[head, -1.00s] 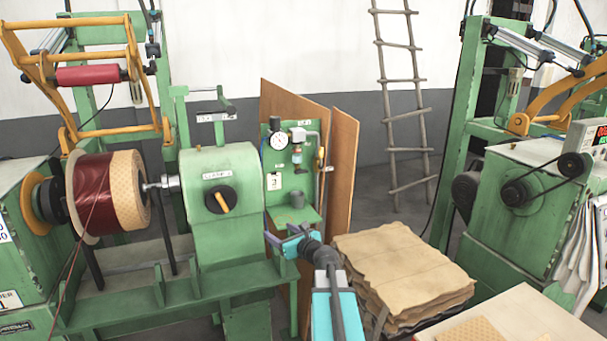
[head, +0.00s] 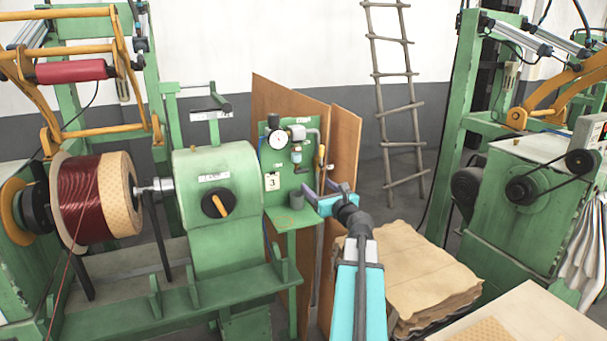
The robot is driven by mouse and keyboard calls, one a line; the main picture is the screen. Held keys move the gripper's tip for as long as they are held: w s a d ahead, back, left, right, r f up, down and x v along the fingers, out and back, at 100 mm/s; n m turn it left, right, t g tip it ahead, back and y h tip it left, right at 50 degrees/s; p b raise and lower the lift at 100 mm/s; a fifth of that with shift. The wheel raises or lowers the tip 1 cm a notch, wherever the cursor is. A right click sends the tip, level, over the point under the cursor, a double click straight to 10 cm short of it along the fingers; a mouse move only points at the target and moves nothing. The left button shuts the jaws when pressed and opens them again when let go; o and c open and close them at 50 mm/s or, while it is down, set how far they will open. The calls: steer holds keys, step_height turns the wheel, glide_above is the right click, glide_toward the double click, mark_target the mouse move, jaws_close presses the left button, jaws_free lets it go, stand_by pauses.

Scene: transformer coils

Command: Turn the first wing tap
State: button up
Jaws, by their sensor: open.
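I cannot tell the depth gap between fingers and fitting.
The green winding machine (head: 218,180) with a wound coil (head: 90,200) fills the left. Brown boards (head: 345,150) stand behind the panel. Stacked brown sheets (head: 415,265) lie right of my arm. A ladder (head: 395,110) leans on the wall.

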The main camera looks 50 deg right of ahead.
mark_target(302, 172)
steer(key=shift+w+d, duration=0.1)
steer(key=shift+d, duration=0.05)
steer(key=shift+p+x, duration=1.45)
steer(key=shift+x, duration=5.25)
